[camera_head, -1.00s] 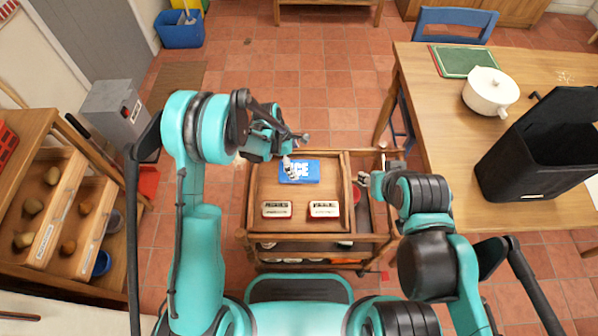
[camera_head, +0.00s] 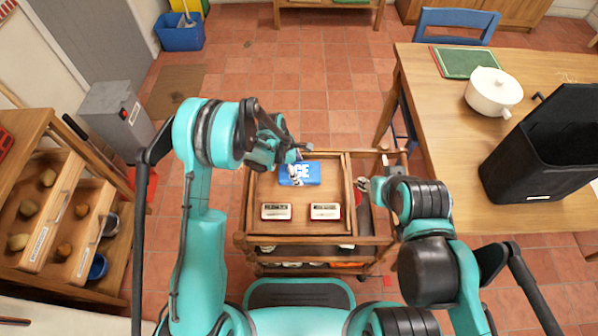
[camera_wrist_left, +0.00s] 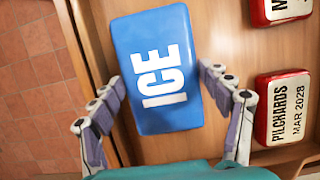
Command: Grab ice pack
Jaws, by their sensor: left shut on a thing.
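The ice pack (camera_head: 305,174) is a flat blue block with white "ICE" lettering, lying on the wooden trolley top (camera_head: 300,225). In the left wrist view the ice pack (camera_wrist_left: 155,70) fills the middle. The pack still looks level with the trolley top. My right gripper (camera_head: 364,184) is over the trolley's right side, apart from the pack; its jaw opening is too small to judge.
Two labelled tins, one (camera_head: 276,211) left and one (camera_head: 325,211) right, sit in front of the pack; the right wrist-view tin (camera_wrist_left: 283,107) reads "PILCHARDS". A table (camera_head: 450,150) with a white pot (camera_head: 492,92) and black box (camera_head: 505,165) stands right. Vegetable shelves stand left.

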